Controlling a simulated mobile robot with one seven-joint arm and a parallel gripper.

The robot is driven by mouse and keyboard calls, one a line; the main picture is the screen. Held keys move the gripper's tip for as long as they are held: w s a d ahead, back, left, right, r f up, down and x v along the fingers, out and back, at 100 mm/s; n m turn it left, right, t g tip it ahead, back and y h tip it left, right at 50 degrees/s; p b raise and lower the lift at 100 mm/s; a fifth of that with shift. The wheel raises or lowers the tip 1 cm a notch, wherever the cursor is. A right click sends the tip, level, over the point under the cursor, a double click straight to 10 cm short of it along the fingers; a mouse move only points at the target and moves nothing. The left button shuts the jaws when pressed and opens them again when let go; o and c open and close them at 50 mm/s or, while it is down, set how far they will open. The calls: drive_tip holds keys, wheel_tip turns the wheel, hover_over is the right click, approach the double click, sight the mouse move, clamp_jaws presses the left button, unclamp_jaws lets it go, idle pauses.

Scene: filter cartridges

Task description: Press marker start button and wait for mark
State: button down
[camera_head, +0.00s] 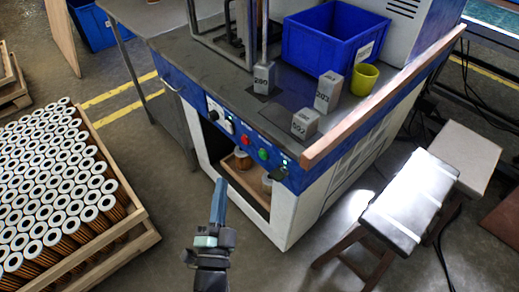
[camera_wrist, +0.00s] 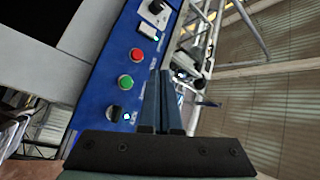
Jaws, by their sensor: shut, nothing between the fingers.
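The marking bench has a blue front panel (camera_head: 224,104) with a green button (camera_head: 263,154) and a red button (camera_head: 245,139). Both buttons also show in the wrist view, the green one (camera_wrist: 125,82) below the red one (camera_wrist: 137,54). Their labels are too small to read. My gripper (camera_head: 220,182) is shut and empty, pointing up in front of the panel, below and left of the green button. In the wrist view its fingertips (camera_wrist: 160,72) lie right of the green button; contact is not visible. A grey block (camera_head: 264,77) stands under the upright post on the bench top.
Two more grey blocks (camera_head: 328,91) (camera_head: 305,123), a yellow-green cup (camera_head: 364,79) and a blue bin (camera_head: 323,42) stand on the bench. A crate of filter cartridges (camera_head: 121,233) is at left. Stools (camera_head: 407,203) stand at right. Floor between crate and bench is clear.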

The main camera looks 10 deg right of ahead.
sight(263, 155)
drive_tip(key=w+d+b, duration=0.5)
drive_tip(key=d, duration=0.2)
drive_tip(key=shift+w, duration=0.15)
idle(0.4)
drive_tip(key=shift+d, duration=0.1)
idle(1.8)
drive_tip(key=shift+w+d+b, duration=0.2)
drive_tip(key=shift+d+b, duration=0.1)
drive_tip(key=shift+b, duration=0.1)
drive_tip(key=shift+w+d+b, duration=0.25)
drive_tip(key=shift+d+b, duration=0.05)
idle(0.6)
drive_tip(key=shift+r, duration=0.1)
drive_tip(key=shift+s+a+p, duration=0.5)
drive_tip(key=shift+a+p, duration=0.15)
